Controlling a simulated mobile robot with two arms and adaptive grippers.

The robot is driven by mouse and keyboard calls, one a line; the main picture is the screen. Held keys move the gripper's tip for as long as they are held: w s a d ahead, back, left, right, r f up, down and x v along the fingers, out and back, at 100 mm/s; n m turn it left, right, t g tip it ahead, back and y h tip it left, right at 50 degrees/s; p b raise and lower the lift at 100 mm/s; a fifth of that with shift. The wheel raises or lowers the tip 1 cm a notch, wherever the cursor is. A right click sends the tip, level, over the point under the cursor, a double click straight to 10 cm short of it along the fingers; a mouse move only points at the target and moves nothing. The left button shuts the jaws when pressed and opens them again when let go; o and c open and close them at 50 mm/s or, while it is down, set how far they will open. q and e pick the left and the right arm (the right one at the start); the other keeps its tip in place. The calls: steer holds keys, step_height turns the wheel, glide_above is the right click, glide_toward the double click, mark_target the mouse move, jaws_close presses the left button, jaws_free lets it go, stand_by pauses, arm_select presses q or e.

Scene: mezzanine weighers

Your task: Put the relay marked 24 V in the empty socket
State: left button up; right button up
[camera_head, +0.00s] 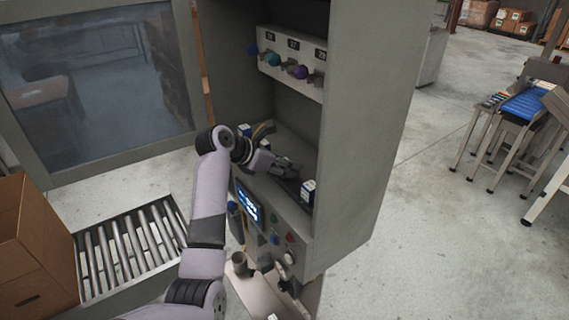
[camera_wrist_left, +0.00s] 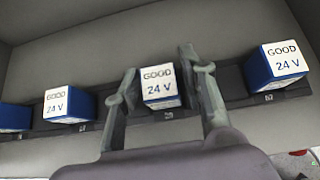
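In the left wrist view, a white-and-blue relay marked GOOD 24 V (camera_wrist_left: 161,86) stands on a dark socket rail (camera_wrist_left: 226,90). My left gripper (camera_wrist_left: 160,65) has its fingers on either side of this relay, apart, with a small gap on the right. A second GOOD 24 V relay (camera_wrist_left: 69,104) stands to the left and a third (camera_wrist_left: 276,65) to the right. Another relay (camera_wrist_left: 14,117) is cut off at the left edge. In the head view my left gripper (camera_head: 283,174) reaches into the cabinet, beside the end relay (camera_head: 308,190). My right gripper is out of view.
The grey cabinet (camera_head: 368,130) walls in the rail on the right. A panel with coloured knobs (camera_head: 291,66) hangs above it. A lit screen (camera_head: 248,205) and buttons are below. A roller conveyor (camera_head: 130,243) and a cardboard box (camera_head: 32,245) stand at left.

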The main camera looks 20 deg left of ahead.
arm_select(q)
steer(key=shift+o, duration=0.8)
steer(key=shift+r, duration=0.1)
steer(key=shift+s+a+r, duration=0.15)
steer(key=b+v, duration=0.4)
steer(key=v, duration=0.7)
steer(key=shift+s+r, duration=0.2)
steer(key=shift+r, duration=0.05)
